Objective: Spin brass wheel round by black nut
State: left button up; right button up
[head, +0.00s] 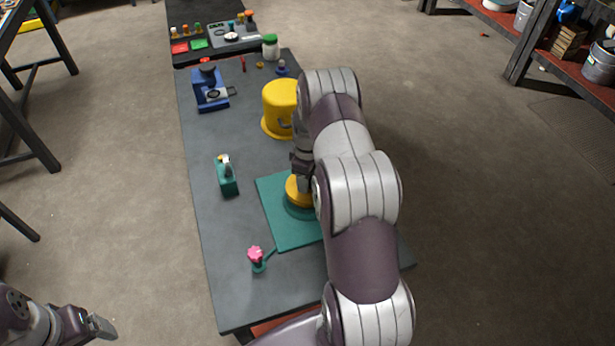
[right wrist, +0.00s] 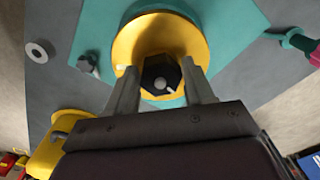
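The brass wheel (head: 294,188) is a yellow disc on a round teal base over a teal plate (head: 279,228). It lies mostly under my right arm in the head view. In the right wrist view the brass wheel (right wrist: 135,45) fills the upper middle, with the black nut (right wrist: 161,74) at its centre. My right gripper (right wrist: 160,88) has its two fingers apart, one on each side of the black nut. Whether they touch the nut is unclear. My left gripper (head: 100,327) is at the lower left, off the table; its finger gap is not clear.
A yellow drum (head: 279,108) and a blue device (head: 210,90) stand farther back on the dark table (head: 205,215). A grey washer (right wrist: 39,51) and a bolt (right wrist: 88,64) lie near the plate.

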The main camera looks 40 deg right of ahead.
jog(key=o, duration=0.5)
